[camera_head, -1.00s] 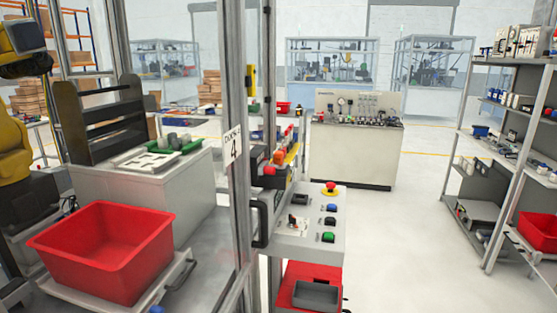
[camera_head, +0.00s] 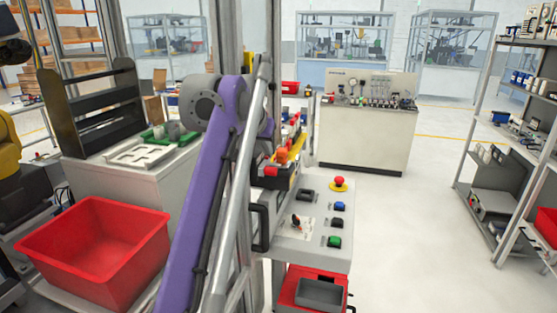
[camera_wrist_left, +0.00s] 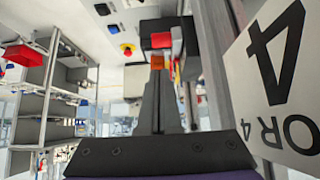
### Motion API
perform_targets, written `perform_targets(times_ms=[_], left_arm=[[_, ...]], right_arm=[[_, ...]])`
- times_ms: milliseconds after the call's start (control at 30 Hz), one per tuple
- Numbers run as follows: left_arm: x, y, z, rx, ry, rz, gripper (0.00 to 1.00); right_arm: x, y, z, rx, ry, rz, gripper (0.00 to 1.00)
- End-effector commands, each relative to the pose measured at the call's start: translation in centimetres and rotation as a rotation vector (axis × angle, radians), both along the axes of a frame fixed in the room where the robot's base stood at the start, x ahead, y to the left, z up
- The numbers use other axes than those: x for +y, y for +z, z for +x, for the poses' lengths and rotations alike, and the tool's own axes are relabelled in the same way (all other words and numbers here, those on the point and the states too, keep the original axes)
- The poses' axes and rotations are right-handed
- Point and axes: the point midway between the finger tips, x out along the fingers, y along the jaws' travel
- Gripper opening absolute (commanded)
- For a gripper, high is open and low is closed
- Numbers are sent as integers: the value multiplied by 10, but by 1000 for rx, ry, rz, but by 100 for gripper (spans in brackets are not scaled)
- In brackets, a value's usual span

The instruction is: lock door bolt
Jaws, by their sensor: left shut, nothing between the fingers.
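In the head view my purple left arm rises in front of the door post, and its gripper is mostly hidden behind the arm and post. In the left wrist view my left gripper (camera_wrist_left: 159,78) shows dark fingers closed together, with nothing held. They point at an orange part (camera_wrist_left: 157,62) with a red block (camera_wrist_left: 161,41) beyond it, on the door-lock hardware. I cannot tell whether the fingertips touch the orange part. In the head view the orange and red lock parts (camera_head: 282,156) sit beside the post, above a black door handle (camera_head: 260,228). My right gripper is not in view.
A control panel with a red emergency button (camera_head: 339,182) stands right of the post. A red bin (camera_head: 97,250) is at the lower left. A door sign (camera_wrist_left: 275,80) is close beside the gripper. Open floor lies to the right, before a shelf rack (camera_head: 500,150).

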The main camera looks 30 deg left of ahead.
Motion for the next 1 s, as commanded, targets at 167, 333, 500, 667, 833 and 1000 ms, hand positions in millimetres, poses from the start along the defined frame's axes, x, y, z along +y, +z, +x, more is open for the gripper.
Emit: perform_targets(times_ms=[167,333,500,667,833,1000], left_arm=[[0,-1,0,1,0,0,0],[0,-5,4,1,-1,-1,0],[4,-24,20,1,-1,-1,0],[8,-46,40,1,-1,-1,0],[13,-64,56,1,-1,0,0],[15,-73,65,0,-1,-1,0]], right_arm=[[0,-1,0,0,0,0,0],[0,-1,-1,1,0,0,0],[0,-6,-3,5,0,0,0],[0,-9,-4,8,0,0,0],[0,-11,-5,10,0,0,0],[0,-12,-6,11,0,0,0]])
